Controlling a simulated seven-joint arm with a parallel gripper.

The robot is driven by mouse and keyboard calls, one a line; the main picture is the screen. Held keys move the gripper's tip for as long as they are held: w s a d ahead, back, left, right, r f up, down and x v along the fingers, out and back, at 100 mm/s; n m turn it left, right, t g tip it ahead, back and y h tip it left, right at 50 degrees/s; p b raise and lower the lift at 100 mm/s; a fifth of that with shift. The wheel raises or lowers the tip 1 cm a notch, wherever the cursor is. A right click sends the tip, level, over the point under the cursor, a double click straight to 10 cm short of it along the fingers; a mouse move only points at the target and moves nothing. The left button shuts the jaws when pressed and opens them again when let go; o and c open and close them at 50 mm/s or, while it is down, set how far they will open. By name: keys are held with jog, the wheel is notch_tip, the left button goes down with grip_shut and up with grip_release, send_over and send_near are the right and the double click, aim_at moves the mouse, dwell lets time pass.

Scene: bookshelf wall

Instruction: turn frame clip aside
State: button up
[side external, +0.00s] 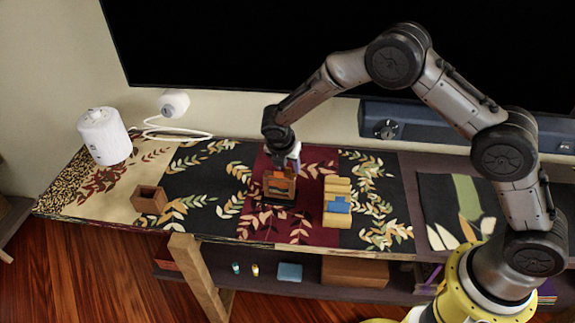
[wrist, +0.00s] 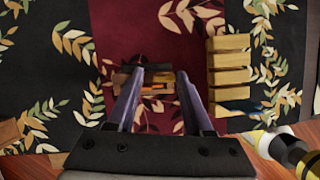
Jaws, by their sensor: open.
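A small wooden picture frame (side external: 280,187) stands on the dark red band of the runner, below my gripper (side external: 287,163). In the wrist view the frame (wrist: 150,87) shows partly between my gripper's two purple-grey fingers (wrist: 158,73). The fingers are apart, with a gap between them. They point down at the frame, and I cannot tell whether they touch it. Orange and brown parts of the frame show in the gap. The clip is too small and too covered by the fingers to make out.
A stepped wooden block rack (side external: 338,187) with a blue block (side external: 339,206) stands right of the frame. An open wooden box (side external: 149,200) sits to the left, with a white cylinder (side external: 104,137) behind it. A dark screen (side external: 250,50) and a soundbar (side external: 430,124) line the back.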

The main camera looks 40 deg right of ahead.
jog(key=v, duration=1.4)
jog(key=shift+c, duration=0.3)
jog(key=shift+c, duration=0.6)
jog(key=w+d+m+g+y, duration=0.3)
jog(key=d+m+y, duration=0.15)
jog(key=m, duration=1.35)
jog(key=shift+h, duration=0.35)
jog(key=f, duration=0.8)
jog(key=d+f, duration=0.1)
jog(key=f, duration=0.4)
jog(key=shift+s, duration=0.1)
